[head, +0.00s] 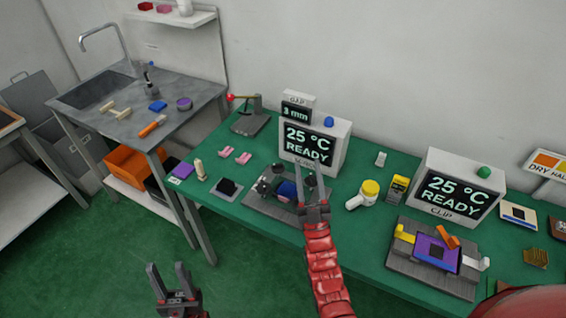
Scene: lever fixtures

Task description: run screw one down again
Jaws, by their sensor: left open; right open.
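The screw fixture (258,203) is a grey plate on the green bench, with dark round knobs and a blue part (285,188) on it. Its display box (340,150) reads 25 °C READY, and a smaller panel (296,112) above reads 3 mm under the word GAP. My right gripper (309,170), on the red arm, is open in front of that box and over the right part of the fixture. It hides part of the fixture and the lower label; contact with a knob cannot be told. My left gripper (166,267) is open and empty over the floor, off the bench.
To the right stand the CLIP box (459,184), reading 25 °C READY, and a clip fixture (430,275) with a purple plate. A yellow-capped white bottle (363,194) lies between. A red-knobbed lever press (252,118), pink pieces (243,157) and a dark pad (227,188) are left.

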